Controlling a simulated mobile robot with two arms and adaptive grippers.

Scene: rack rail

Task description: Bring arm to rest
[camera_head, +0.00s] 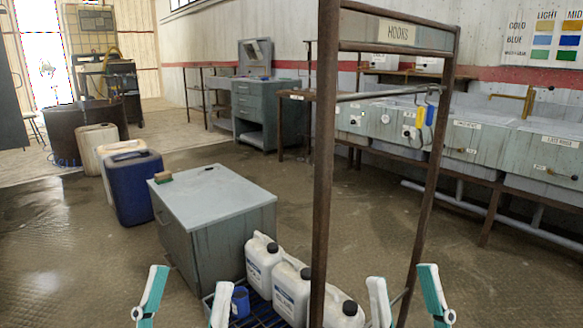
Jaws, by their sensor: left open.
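My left gripper (188,285) shows at the bottom left of the head view. Its two teal and white fingers stand apart with nothing between them, in front of the grey cabinet. My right gripper (402,285) shows at the bottom right, its fingers also apart with nothing held, near the foot of the rack. The rusty metal rack (323,170) carries a sign reading HOOKS (400,33) and a grey rail (390,94). Yellow and blue items (425,115) appear near the rail's right end. Both arms are mostly out of view.
A blue canister (133,190) stands left. The left floor is clear.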

